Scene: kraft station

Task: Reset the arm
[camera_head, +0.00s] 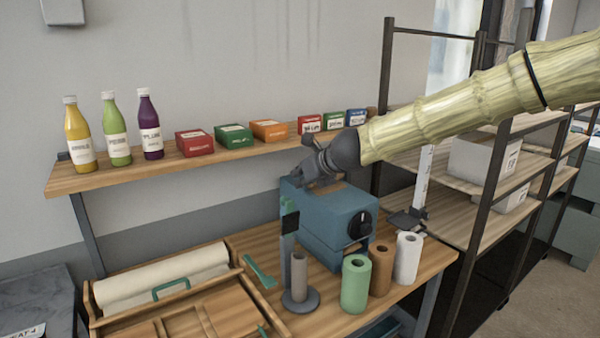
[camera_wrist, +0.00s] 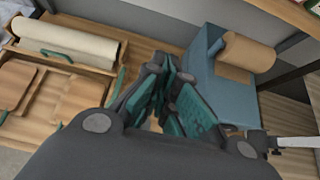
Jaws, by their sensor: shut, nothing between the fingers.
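My gripper (camera_wrist: 170,75) is shut and empty, its teal-padded fingers together in the middle of the wrist view. In the head view my arm reaches in from the upper right, with its dark end above and at the back left of a blue machine (camera_head: 338,222). The fingers are hard to make out there. The wrist view shows the blue machine (camera_wrist: 222,85) to the right of the fingers, with a brown paper roll (camera_wrist: 246,52) on it. I cannot tell whether my gripper touches the machine.
Green (camera_head: 355,285), brown (camera_head: 381,268) and white (camera_head: 407,258) rolls stand before the machine, beside a tube on a grey stand (camera_head: 299,300). A wooden tray (camera_head: 92,300) holds a white roll. A wall shelf (camera_head: 130,178) bears bottles and boxes. A rack (camera_head: 478,230) stands right.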

